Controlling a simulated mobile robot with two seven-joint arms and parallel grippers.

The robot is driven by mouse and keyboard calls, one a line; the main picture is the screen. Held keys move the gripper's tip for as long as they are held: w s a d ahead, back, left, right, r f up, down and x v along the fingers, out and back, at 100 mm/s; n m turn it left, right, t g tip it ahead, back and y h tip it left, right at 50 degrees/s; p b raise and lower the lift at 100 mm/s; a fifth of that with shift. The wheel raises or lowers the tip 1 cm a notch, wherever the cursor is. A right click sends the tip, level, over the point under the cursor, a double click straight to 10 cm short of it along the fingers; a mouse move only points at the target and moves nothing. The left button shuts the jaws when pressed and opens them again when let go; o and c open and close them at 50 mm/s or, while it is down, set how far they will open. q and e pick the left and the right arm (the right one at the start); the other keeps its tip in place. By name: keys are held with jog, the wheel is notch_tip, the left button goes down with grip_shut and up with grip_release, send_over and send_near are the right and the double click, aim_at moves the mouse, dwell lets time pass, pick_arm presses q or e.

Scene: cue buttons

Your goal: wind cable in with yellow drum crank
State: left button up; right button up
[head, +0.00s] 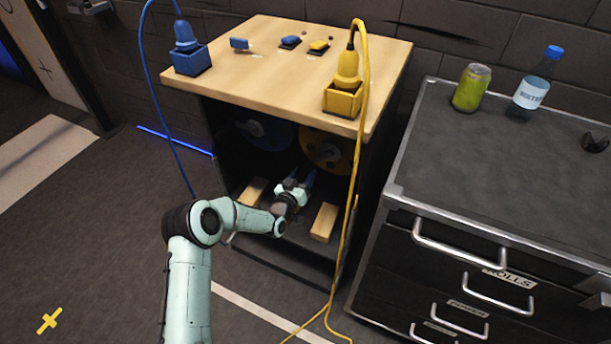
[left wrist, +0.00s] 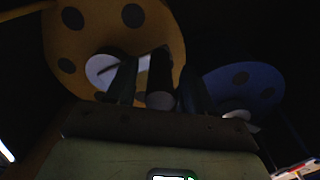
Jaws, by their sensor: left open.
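The yellow drum (head: 338,138) hangs inside the open cabinet, right of the blue drum (head: 277,135). In the left wrist view the yellow drum (left wrist: 165,28) is at upper left, with a pale hub and crank arm. A dark crank handle (left wrist: 160,75) with a pale end shows between my fingers, which look apart from it. My left gripper (head: 297,181) is open inside the cabinet, just below the drums; it also shows in the left wrist view (left wrist: 157,85). The yellow cable (head: 362,100) runs from the yellow plug over the cabinet's front right to the floor. My right gripper is out of view.
Wooden blocks (head: 324,222) flank my left gripper on the cabinet floor. The wooden top (head: 270,60) holds blue and yellow plugs in sockets and small buttons. A blue cable (head: 150,90) hangs at left. A dark drawer unit (head: 500,160) stands at right.

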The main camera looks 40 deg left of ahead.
pick_arm(q)
jog(key=shift+w+a, duration=0.1)
jog(key=shift+w, duration=0.3)
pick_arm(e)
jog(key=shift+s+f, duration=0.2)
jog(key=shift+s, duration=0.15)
pick_arm(q)
jog(key=shift+c, duration=0.4)
grip_shut()
jog(key=shift+a+r, duration=0.1)
